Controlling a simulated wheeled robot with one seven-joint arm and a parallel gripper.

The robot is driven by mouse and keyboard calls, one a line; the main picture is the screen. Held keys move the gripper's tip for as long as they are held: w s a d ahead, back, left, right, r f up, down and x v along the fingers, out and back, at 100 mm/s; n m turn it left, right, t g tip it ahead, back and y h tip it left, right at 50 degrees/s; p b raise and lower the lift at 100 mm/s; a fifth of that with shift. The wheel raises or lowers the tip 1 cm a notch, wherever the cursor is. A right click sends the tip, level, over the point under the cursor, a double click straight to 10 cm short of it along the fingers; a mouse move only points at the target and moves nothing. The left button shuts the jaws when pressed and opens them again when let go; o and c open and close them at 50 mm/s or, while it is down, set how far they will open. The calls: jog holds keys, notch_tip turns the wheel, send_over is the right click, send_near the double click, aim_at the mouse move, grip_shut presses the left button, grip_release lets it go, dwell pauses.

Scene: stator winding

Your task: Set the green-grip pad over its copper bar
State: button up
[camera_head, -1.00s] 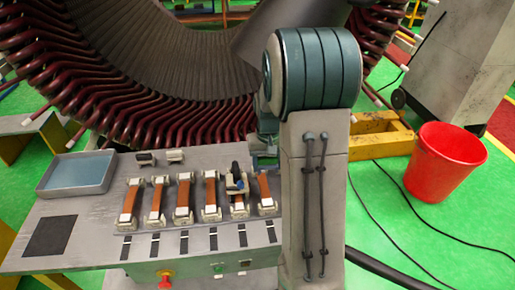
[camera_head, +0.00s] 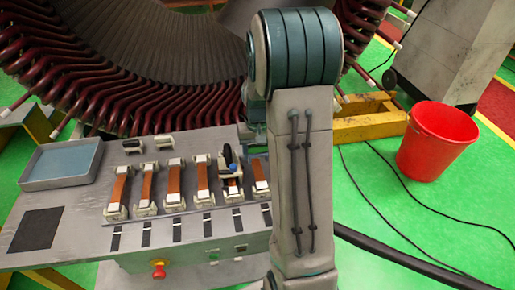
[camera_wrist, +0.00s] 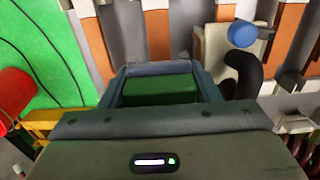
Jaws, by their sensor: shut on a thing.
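In the wrist view my gripper (camera_wrist: 160,72) is closed around a green block, the green-grip pad (camera_wrist: 160,90), which sits between the two grey fingers. The pad's underside is hidden. A row of copper bars (camera_head: 174,183) with pale end blocks lies on the grey bench. In the wrist view a copper bar (camera_wrist: 158,32) shows just beyond the fingertips, with others on both sides. I cannot tell whether the pad touches a bar. In the head view my arm hides the gripper and pad.
A clamp with a blue knob (camera_wrist: 241,33) and black curved handle stands close right of the fingers in the wrist view; it is on a bar in the head view (camera_head: 230,168). A blue tray (camera_head: 30,180), a dark mat (camera_head: 37,230) and a red bin (camera_head: 437,142) surround the arm.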

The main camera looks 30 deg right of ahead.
aim_at(258, 168)
jog(key=shift+f+b, duration=2.05)
jog(key=shift+f, duration=0.85)
jog(key=o, duration=1.1)
notch_tip(258, 168, up, 12)
jog(key=shift+r+b, duration=0.1)
jog(key=shift+b, duration=0.6)
jog(key=shift+s+a, duration=0.15)
jog(key=shift+a, duration=0.1)
jog(key=s+a+n+t, duration=0.1)
jog(key=s+a, duration=0.5)
jog(key=s, duration=0.3)
jog(key=s+a+r+n+t, duration=0.1)
jog(key=s+a+n+t, duration=0.1)
jog(key=s+a, duration=0.5)
jog(key=s, duration=0.3)
jog(key=shift+a, duration=0.2)
